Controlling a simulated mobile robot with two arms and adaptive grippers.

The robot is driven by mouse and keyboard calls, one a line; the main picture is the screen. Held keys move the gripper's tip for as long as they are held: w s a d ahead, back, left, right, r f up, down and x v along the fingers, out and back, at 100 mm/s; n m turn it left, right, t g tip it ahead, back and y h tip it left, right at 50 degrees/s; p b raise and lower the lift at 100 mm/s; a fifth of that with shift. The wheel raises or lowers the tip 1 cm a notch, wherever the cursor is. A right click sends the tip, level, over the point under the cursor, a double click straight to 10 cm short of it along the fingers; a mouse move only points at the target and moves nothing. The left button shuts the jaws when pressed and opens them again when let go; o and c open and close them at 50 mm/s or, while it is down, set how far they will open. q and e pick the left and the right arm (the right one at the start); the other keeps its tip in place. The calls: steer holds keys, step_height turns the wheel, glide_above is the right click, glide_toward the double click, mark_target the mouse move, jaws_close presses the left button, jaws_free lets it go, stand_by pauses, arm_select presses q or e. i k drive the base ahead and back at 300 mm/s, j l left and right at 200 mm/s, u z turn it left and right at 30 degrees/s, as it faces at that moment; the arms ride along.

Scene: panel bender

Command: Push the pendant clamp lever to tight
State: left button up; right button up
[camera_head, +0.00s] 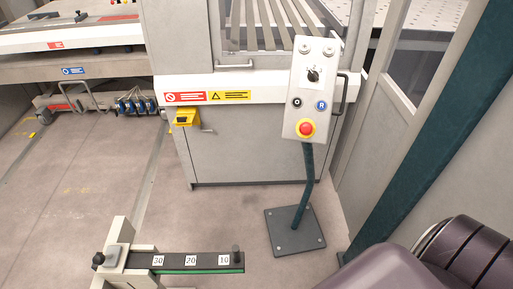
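The pendant (312,112) is a light grey control box on a dark green post (308,175) with a square floor plate (295,231). Its face has a black selector (314,75), two small round buttons and a red emergency stop (306,128) on a yellow ring. A dark bar handle (345,93) sticks out at its right side. I cannot make out a clamp lever on the pendant or its post, nor its setting. Neither of my grippers is in view.
A grey machine cabinet (244,150) stands behind the pendant, with a yellow box (186,117) on its front. A gauge arm (180,261) marked 30, 20, 10 is at the lower front. A dark green column (432,130) stands at right. Floor left of the pendant is clear.

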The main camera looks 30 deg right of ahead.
mark_target(98, 259)
steer(key=k+l+z, duration=0.25)
steer(key=z, duration=0.2)
steer(key=u, duration=1.15)
